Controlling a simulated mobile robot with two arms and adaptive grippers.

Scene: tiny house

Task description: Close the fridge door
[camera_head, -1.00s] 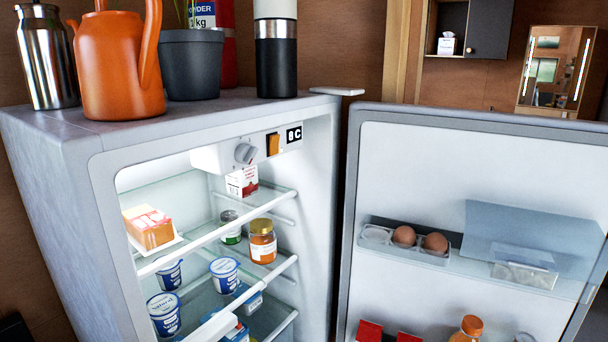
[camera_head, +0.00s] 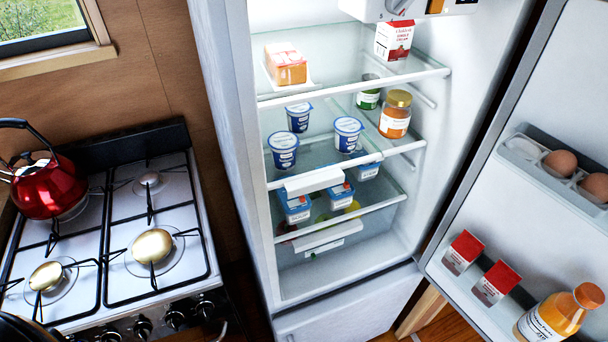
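The fridge (camera_head: 231,130) stands upright in the middle of the head view, with its lit inside showing. Its door (camera_head: 556,228) is wide open and swung out to the right, with its inner side facing me. The door's outer face, handle and far edge are hidden or out of view. Food stands on the glass shelves (camera_head: 360,82). The door racks hold eggs (camera_head: 560,163), red and white cartons (camera_head: 463,252) and an orange bottle (camera_head: 558,314). Neither of my grippers shows in this view.
A gas stove (camera_head: 112,235) stands left of the fridge, with a red kettle (camera_head: 47,185) on it. A window (camera_head: 43,22) is at the upper left. A closed lower compartment (camera_head: 352,307) is below the fridge opening. Wooden floor (camera_head: 430,318) shows between fridge and door.

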